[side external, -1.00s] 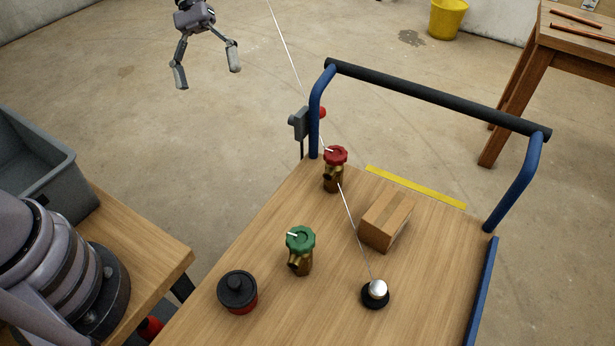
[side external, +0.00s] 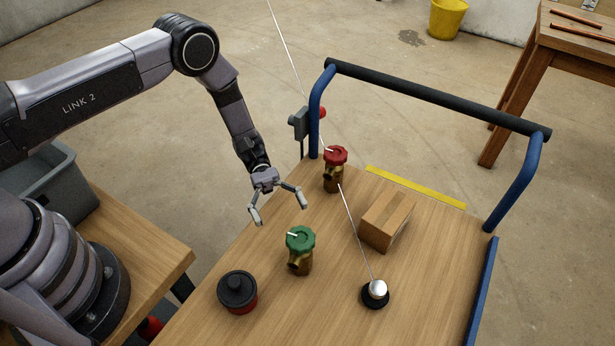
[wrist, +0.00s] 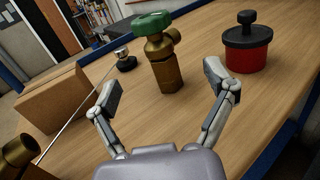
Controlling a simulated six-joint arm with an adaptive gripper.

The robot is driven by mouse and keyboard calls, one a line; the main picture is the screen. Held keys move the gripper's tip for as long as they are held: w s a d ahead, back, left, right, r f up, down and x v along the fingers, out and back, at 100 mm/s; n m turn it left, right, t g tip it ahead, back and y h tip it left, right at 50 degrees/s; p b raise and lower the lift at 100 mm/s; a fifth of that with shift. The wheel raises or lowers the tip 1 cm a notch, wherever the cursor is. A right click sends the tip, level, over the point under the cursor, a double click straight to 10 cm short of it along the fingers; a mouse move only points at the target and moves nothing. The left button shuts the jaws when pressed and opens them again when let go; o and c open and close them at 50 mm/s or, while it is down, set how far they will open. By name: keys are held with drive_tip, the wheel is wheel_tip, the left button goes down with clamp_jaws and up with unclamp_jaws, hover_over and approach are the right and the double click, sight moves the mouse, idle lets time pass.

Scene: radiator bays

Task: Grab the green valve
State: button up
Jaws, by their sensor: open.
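The green valve (side external: 300,250) stands upright on the wooden cart top, a brass body with a green knob bearing a white mark. In the wrist view the green valve (wrist: 162,60) stands ahead of my gripper, seen between the two spread fingers. My gripper (side external: 278,214) is open and empty, apart from the valve, on its far side in the side view. Both fingertips show in the wrist view (wrist: 162,88). A similar valve with a red knob (side external: 335,168) stands farther back on the cart; part of its brass body (wrist: 18,152) shows at the wrist view's lower left.
A red and black lidded pot (side external: 237,292) stands left of the green valve. A cardboard box (side external: 386,219) and a black base with a silver ball (side external: 376,292) are to the right. A thin taut line rises from that base past the red valve. A blue-framed handle (side external: 430,95) edges the cart.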

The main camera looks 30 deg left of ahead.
sight(299, 250)
drive_tip(key=x, duration=0.9)
drive_tip(key=shift+s, duration=0.1)
drive_tip(key=shift+a, duration=0.1)
drive_tip(key=c, duration=1.3)
drive_tip(key=shift+o, duration=0.2)
